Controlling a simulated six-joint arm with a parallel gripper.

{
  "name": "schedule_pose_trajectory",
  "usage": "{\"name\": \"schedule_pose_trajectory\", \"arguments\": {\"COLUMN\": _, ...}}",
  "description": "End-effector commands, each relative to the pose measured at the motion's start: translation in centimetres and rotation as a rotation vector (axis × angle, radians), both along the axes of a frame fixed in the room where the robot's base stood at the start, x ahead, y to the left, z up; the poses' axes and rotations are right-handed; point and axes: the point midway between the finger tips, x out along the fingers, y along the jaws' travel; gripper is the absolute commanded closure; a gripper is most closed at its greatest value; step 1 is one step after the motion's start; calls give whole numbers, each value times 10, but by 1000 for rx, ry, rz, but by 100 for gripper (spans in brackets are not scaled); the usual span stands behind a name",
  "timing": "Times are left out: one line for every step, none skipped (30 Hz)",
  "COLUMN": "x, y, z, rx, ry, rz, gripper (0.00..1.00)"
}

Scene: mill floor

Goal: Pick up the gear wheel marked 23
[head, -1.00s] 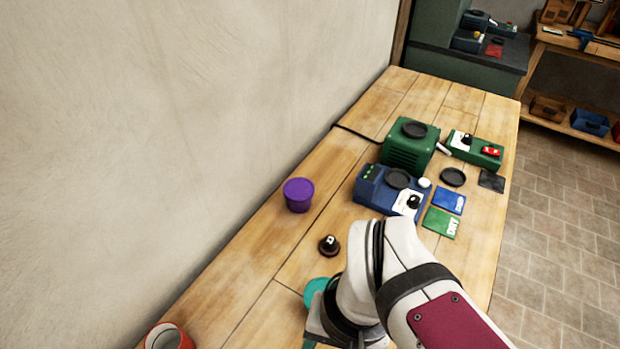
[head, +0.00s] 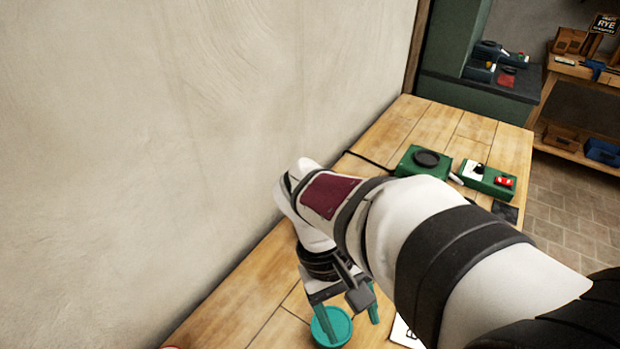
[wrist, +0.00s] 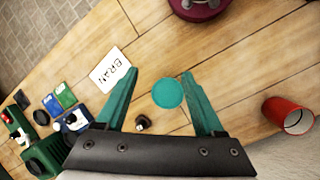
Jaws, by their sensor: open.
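A small dark object with a white marked label (wrist: 142,122), possibly the gear wheel, shows in the wrist view close to the gripper body, near the base of the left finger. Its mark is too small to read. It is hidden behind my arm in the head view. My gripper (wrist: 160,73) has teal fingers, spread apart with nothing held between them; it also shows in the head view (head: 347,328). A round teal object (wrist: 167,93) lies between the fingers in the wrist view, nearer the right one; it also shows in the head view (head: 331,327).
A white card reading BRAN (wrist: 113,70) lies beside the left finger. A red cylinder (wrist: 288,115) is to the right, and a dark red object (wrist: 197,5) at the top edge. A green machine (head: 425,160) and green switch box (head: 488,180) stand farther along the bench. Bare wood separates several items.

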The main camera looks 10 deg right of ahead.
Motion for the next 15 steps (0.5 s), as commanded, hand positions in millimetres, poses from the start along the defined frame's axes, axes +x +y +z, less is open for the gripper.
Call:
{"name": "schedule_pose_trajectory", "arguments": {"x": 29, "y": -4, "z": -15, "rx": -72, "ry": 94, "rz": 164, "gripper": 30}}
{"name": "schedule_pose_trajectory", "arguments": {"x": 47, "y": -7, "z": -24, "rx": -119, "ry": 147, "rz": 271, "gripper": 30}}
{"name": "schedule_pose_trajectory", "arguments": {"x": 72, "y": -9, "z": -38, "rx": -180, "ry": 221, "rz": 412, "gripper": 30}}
{"name": "schedule_pose_trajectory", "arguments": {"x": 90, "y": -10, "z": -51, "rx": -225, "ry": 280, "rz": 514, "gripper": 30}}
{"name": "schedule_pose_trajectory", "arguments": {"x": 107, "y": -9, "z": -64, "rx": -270, "ry": 337, "rz": 615, "gripper": 30}}
{"name": "schedule_pose_trajectory", "arguments": {"x": 128, "y": -6, "z": -84, "rx": -328, "ry": 411, "rz": 740, "gripper": 30}}
{"name": "schedule_pose_trajectory", "arguments": {"x": 141, "y": -4, "z": -98, "rx": -368, "ry": 466, "rz": 827, "gripper": 30}}
{"name": "schedule_pose_trajectory", "arguments": {"x": 153, "y": -1, "z": -112, "rx": -407, "ry": 515, "rz": 905, "gripper": 30}}
{"name": "schedule_pose_trajectory", "arguments": {"x": 166, "y": 3, "z": -130, "rx": -452, "ry": 578, "rz": 998, "gripper": 30}}
{"name": "schedule_pose_trajectory", "arguments": {"x": 174, "y": 6, "z": -142, "rx": -484, "ry": 618, "rz": 1058, "gripper": 30}}
{"name": "schedule_pose_trajectory", "arguments": {"x": 181, "y": 9, "z": -152, "rx": -511, "ry": 653, "rz": 1108, "gripper": 30}}
{"name": "schedule_pose_trajectory", "arguments": {"x": 188, "y": 12, "z": -164, "rx": -540, "ry": 692, "rz": 1163, "gripper": 30}}
{"name": "schedule_pose_trajectory", "arguments": {"x": 191, "y": 14, "z": -171, "rx": -558, "ry": 715, "rz": 1194, "gripper": 30}}
{"name": "schedule_pose_trajectory", "arguments": {"x": 194, "y": 15, "z": -176, "rx": -571, "ry": 733, "rz": 1217, "gripper": 30}}
{"name": "schedule_pose_trajectory", "arguments": {"x": 196, "y": 16, "z": -181, "rx": -585, "ry": 748, "rz": 1239, "gripper": 30}}
